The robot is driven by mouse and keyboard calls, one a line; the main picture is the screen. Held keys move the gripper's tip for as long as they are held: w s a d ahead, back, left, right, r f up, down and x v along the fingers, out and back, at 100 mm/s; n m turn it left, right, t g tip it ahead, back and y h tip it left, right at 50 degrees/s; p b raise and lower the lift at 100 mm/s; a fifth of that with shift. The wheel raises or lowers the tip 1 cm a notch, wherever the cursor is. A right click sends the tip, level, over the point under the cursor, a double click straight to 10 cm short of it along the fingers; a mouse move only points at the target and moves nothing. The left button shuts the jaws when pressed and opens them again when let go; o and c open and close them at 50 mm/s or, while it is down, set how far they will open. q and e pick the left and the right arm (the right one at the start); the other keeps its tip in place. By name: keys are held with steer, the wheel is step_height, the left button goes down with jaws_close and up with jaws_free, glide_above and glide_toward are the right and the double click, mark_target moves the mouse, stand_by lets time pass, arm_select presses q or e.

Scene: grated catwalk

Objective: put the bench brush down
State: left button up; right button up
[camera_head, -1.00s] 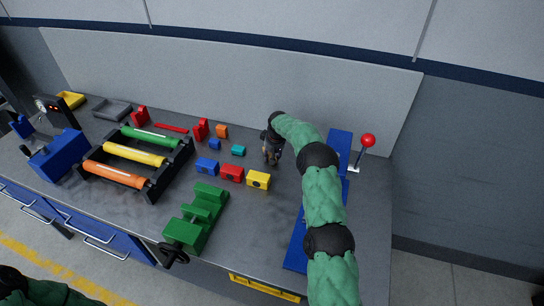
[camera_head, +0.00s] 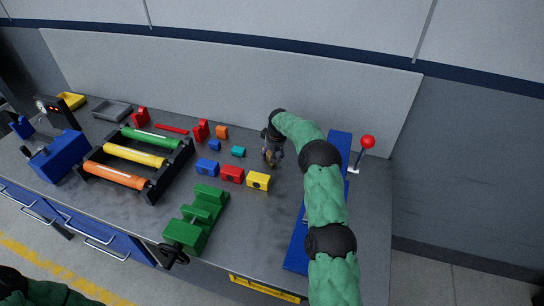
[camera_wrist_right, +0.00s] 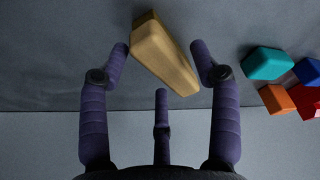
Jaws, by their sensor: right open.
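The bench brush shows in the right wrist view as a tan, wood-coloured bar (camera_wrist_right: 165,52) on the grey bench top, slanted between the fingers; I see no bristles. My right gripper (camera_wrist_right: 163,62) is open, with two fingers on either side of the bar and a third finger below it in the picture. The fingertips come close to the bar; I cannot tell whether any touches it. In the head view my right gripper (camera_head: 271,156) is low over the back of the bench, hiding most of the brush. Only part of my left arm shows at bottom left.
Yellow (camera_head: 258,181), red (camera_head: 232,174) and blue (camera_head: 207,168) blocks stand just left of my right gripper, with a teal block (camera_head: 238,151) nearby. A green vise (camera_head: 197,217) is in front. A red-knobbed lever (camera_head: 367,142) stands at right. The back panel (camera_head: 230,75) is close behind.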

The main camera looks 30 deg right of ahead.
steer(key=p+v, duration=0.1)
steer(key=v, duration=0.9)
steer(key=shift+s+r, duration=0.1)
steer(key=shift+r, duration=0.15)
